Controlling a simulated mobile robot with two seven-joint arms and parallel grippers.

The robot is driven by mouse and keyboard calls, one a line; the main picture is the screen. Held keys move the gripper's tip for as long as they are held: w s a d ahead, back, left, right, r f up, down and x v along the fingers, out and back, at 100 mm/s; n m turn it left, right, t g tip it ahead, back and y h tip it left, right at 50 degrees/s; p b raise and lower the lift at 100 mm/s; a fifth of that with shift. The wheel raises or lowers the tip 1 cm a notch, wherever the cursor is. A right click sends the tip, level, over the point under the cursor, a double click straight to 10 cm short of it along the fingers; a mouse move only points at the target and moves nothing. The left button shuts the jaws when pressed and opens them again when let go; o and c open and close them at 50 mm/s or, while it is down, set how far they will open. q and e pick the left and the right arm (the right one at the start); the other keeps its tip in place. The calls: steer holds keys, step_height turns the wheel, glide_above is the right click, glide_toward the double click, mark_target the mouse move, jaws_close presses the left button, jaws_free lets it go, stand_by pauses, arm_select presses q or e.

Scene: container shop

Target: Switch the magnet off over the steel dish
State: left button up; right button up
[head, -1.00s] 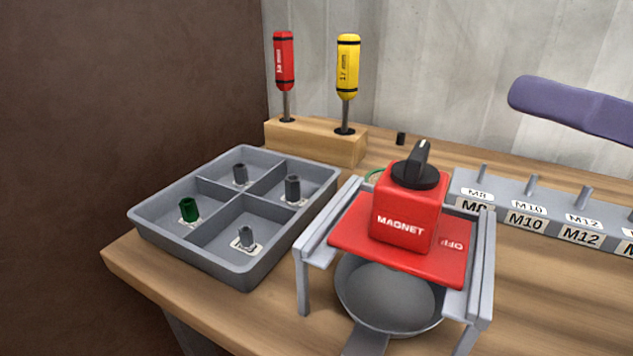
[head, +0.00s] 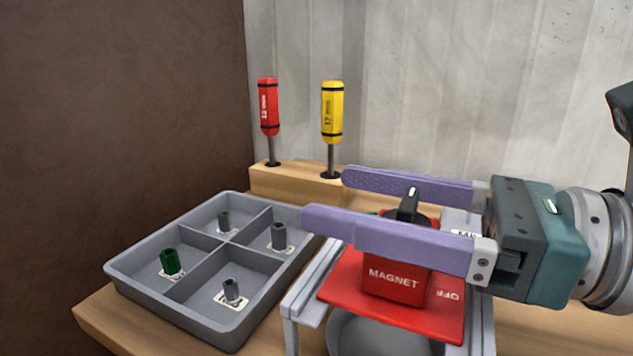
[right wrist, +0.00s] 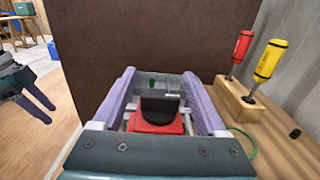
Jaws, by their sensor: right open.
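The red magnet block (head: 394,285), lettered MAGNET, sits on a red plate in a grey stand. Its black knob (head: 409,205) is on top; OFF is printed at the plate's right. The steel dish (head: 372,335) is under the plate, mostly hidden. My right gripper (head: 325,197) is open, with its purple fingers level on either side of the knob. In the right wrist view the knob (right wrist: 160,103) shows between the fingers, with no visible contact. My left gripper (right wrist: 40,108) hangs far off at the left of that view; its opening is unclear.
A grey four-compartment tray (head: 135,288) with small sockets stands left of the stand. Red (head: 268,105) and yellow (head: 332,112) drivers stand in a wooden block (head: 290,185) behind. A labelled rack is mostly hidden behind my right gripper.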

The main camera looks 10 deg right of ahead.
jaws_close()
stand_by(0.7)
